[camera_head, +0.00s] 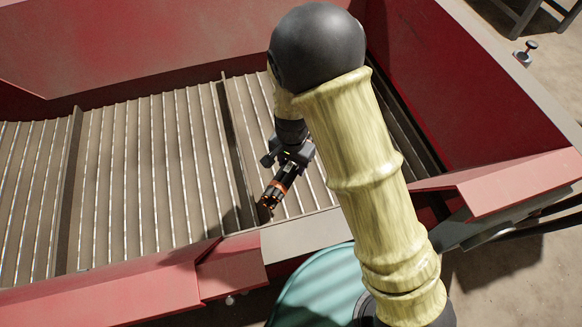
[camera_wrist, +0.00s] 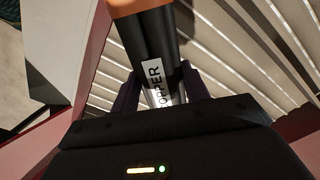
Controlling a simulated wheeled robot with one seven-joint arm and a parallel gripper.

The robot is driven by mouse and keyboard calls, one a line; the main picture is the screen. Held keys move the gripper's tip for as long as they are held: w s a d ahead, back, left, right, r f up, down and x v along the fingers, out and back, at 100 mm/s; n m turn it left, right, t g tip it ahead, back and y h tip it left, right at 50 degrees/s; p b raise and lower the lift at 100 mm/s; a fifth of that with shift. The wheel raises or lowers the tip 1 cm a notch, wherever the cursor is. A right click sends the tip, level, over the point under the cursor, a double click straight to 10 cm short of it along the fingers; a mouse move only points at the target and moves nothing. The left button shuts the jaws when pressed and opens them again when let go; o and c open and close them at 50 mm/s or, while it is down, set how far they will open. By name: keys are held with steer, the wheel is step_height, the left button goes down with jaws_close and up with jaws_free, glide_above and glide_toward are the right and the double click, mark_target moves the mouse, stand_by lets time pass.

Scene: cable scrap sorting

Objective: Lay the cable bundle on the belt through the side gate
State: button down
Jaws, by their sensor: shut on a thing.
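The cable bundle (camera_head: 277,189) is short and black with orange bands. My gripper (camera_head: 285,172) is shut on it, and the bundle slants down to the left from the jaws. In the wrist view the bundle (camera_wrist: 146,38) lies between the two dark fingers of my gripper (camera_wrist: 160,92), with a white label reading "OPPER" and an orange end. The belt (camera_head: 150,170) is a brown slatted surface with raised cleats. The bundle is over the belt, just inside the side gate (camera_head: 300,236), a pale-silled gap in the red wall. Whether it touches the slats I cannot tell.
Red walls (camera_head: 110,285) border the belt, with a higher red panel (camera_head: 455,70) at right. A raised cleat (camera_head: 236,140) stands just left of the bundle. A teal round drum (camera_head: 315,292) stands outside the gate. The belt further left is empty.

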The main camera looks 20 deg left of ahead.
mark_target(292, 170)
step_height(292, 170, down, 11)
steer(key=b, duration=0.4)
steer(key=shift+f, duration=0.2)
steer(key=shift+f+b, duration=1.05)
steer(key=shift+f, duration=0.85)
steer(key=shift+f, duration=0.1)
steer(key=c, duration=0.7)
jaws_free()
step_height(292, 170, up, 12)
steer(key=p, duration=0.5)
